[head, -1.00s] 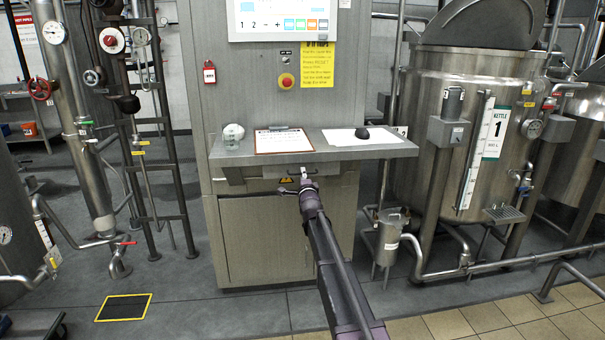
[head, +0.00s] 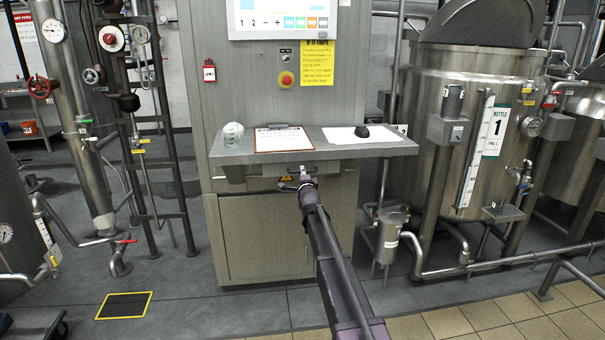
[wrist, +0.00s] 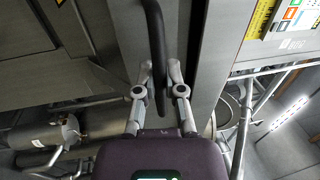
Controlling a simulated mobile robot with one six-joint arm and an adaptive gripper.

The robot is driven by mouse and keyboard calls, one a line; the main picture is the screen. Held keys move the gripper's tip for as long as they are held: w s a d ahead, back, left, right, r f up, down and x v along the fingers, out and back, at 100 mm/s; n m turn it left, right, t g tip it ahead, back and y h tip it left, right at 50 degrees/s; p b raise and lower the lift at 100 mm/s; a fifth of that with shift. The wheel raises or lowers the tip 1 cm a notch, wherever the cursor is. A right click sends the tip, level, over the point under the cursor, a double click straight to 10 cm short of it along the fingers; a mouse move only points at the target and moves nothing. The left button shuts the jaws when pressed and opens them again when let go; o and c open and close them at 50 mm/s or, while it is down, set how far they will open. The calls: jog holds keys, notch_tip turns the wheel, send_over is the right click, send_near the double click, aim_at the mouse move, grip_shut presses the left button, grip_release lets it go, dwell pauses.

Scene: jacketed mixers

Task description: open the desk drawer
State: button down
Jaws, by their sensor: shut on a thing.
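The desk drawer (head: 262,184) is a grey front right under the desk's shelf, above a larger cabinet door. It looks closed or nearly so; my gripper and arm hide part of it. Its handle is a dark bar that runs upright in the wrist view (wrist: 157,45). My gripper (head: 298,182) is at the drawer front, under the shelf edge. In the wrist view my gripper (wrist: 159,78) has one finger on each side of the bar, shut on it.
The shelf (head: 372,150) juts out above the drawer, with a clipboard (head: 283,139), a paper sheet with a dark object (head: 361,132) and a clear round item (head: 233,133) on it. A steel kettle (head: 440,120) stands right. The floor left of the cabinet is clear around a yellow-edged grate (head: 124,306).

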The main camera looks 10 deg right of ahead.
jog(key=shift+s, duration=0.1)
jog(key=s, duration=2.1)
jog(key=shift+s, duration=0.1)
jog(key=c, duration=0.7)
grip_release()
